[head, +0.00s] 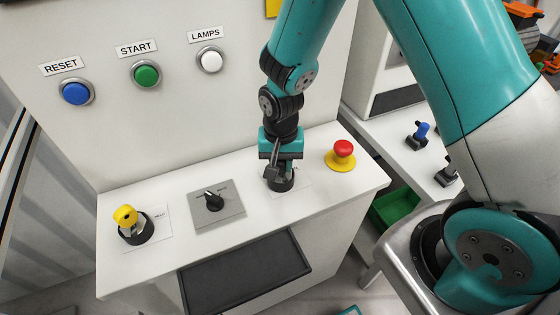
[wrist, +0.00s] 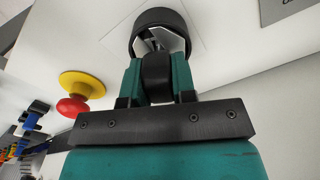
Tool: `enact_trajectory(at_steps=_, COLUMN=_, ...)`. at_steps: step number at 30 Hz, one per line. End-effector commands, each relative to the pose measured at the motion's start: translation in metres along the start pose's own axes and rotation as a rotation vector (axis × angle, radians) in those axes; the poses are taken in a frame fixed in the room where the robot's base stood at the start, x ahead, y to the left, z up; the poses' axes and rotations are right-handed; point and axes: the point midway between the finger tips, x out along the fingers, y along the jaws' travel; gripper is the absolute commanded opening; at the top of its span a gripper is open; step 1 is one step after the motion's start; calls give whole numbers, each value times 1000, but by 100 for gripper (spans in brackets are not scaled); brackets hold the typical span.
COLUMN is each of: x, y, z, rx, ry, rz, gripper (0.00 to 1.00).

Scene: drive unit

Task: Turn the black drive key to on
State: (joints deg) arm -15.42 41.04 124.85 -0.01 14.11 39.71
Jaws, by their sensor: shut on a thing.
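My gripper (head: 274,172) points down at the right part of the white console top, over a black round key switch (head: 283,185). In the wrist view its two teal fingers (wrist: 157,80) are shut on the black drive key (wrist: 156,70), one on each side of its head. The key stands in the switch, whose thick black collar (wrist: 160,17) surrounds a bright metal face. In the head view my gripper hides most of the key. The switch label is covered, so I cannot read the key's position.
A red mushroom button (head: 343,149) on a yellow base stands close to the right of my gripper. A grey plate with a black selector knob (head: 214,202) and a yellow key (head: 126,216) in another switch are to the left. Blue, green and white buttons line the upright panel.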

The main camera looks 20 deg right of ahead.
Motion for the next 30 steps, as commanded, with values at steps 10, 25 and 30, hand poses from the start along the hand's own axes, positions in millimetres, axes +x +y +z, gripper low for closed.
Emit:
enact_trajectory(at_steps=10, x=0, y=0, z=0, rx=185, ry=0, rz=1, gripper=0)
enact_trajectory(at_steps=25, x=0, y=0, z=0, rx=426, ry=0, rz=1, gripper=0)
enact_trajectory(at_steps=30, x=0, y=0, z=0, rx=616, ry=0, rz=1, gripper=0)
